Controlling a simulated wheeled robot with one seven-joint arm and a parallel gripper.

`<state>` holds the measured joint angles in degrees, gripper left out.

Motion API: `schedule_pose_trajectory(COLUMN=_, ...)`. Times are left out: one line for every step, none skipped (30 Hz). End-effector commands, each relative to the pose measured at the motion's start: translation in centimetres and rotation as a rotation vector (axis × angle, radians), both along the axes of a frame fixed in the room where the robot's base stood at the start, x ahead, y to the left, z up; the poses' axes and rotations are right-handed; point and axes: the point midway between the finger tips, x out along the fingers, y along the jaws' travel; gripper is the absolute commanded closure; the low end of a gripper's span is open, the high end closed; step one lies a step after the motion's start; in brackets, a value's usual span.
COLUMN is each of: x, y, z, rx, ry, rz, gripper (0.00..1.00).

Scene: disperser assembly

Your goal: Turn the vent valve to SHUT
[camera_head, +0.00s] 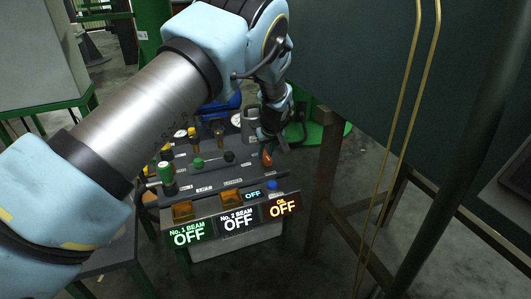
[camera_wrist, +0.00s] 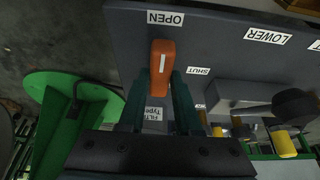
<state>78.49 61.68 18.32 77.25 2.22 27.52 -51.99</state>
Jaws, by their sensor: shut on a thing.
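The vent valve's orange lever (camera_wrist: 162,68), with a white stripe, is between the two dark green fingers of my gripper (camera_wrist: 165,88) in the wrist view. The gripper is shut on it. The lever's free end points up toward the OPEN label (camera_wrist: 165,18). The SHUT label (camera_wrist: 198,71) is to the right of the lever. In the head view, the orange lever (camera_head: 267,157) shows at the right side of the console, just below my gripper (camera_head: 268,140). The lever's pivot is hidden.
The console's lit signs read OFF, including the No. 1 BEAM sign (camera_head: 190,234) and the OIL sign (camera_head: 283,207). A green-handled lever (camera_head: 166,173) and dark knobs stand left of the valve. A dark lever (camera_wrist: 294,103) is to the right in the wrist view. A brown frame post (camera_head: 322,160) stands right of the console.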

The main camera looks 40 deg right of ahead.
Motion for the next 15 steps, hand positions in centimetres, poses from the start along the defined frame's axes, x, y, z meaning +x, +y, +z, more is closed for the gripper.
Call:
schedule_pose_trajectory(x=0.01, y=0.02, z=0.05, rx=0.000, ry=0.000, rz=-0.005, gripper=1.00)
schedule_pose_trajectory(x=0.02, y=0.02, z=0.08, rx=0.000, ry=0.000, rz=-0.010, gripper=1.00)
schedule_pose_trajectory(x=0.03, y=0.03, z=0.11, rx=0.000, ry=0.000, rz=-0.017, gripper=1.00)
schedule_pose_trajectory(x=0.04, y=0.04, z=0.14, rx=0.000, ry=0.000, rz=-0.025, gripper=1.00)
schedule_pose_trajectory(x=0.04, y=0.05, z=0.16, rx=-0.001, ry=0.000, rz=-0.035, gripper=1.00)
schedule_pose_trajectory(x=0.03, y=0.07, z=0.18, rx=0.001, ry=0.001, rz=-0.051, gripper=1.00)
schedule_pose_trajectory(x=0.02, y=0.09, z=0.19, rx=0.001, ry=0.001, rz=-0.064, gripper=1.00)
schedule_pose_trajectory(x=0.04, y=0.11, z=0.20, rx=0.000, ry=0.001, rz=-0.079, gripper=1.00)
schedule_pose_trajectory(x=0.09, y=0.17, z=0.24, rx=0.000, ry=0.002, rz=-0.101, gripper=1.00)
schedule_pose_trajectory(x=0.10, y=0.20, z=0.26, rx=0.000, ry=0.002, rz=-0.119, gripper=1.00)
schedule_pose_trajectory(x=0.08, y=0.16, z=0.29, rx=0.000, ry=0.002, rz=-0.141, gripper=1.00)
schedule_pose_trajectory(x=0.10, y=0.21, z=0.31, rx=0.000, ry=0.002, rz=-0.170, gripper=1.00)
schedule_pose_trajectory(x=0.17, y=0.24, z=0.33, rx=0.000, ry=0.002, rz=-0.194, gripper=1.00)
schedule_pose_trajectory(x=0.13, y=0.25, z=0.34, rx=0.000, ry=0.002, rz=-0.220, gripper=1.00)
schedule_pose_trajectory(x=0.17, y=0.30, z=0.35, rx=0.000, ry=0.002, rz=-0.255, gripper=1.00)
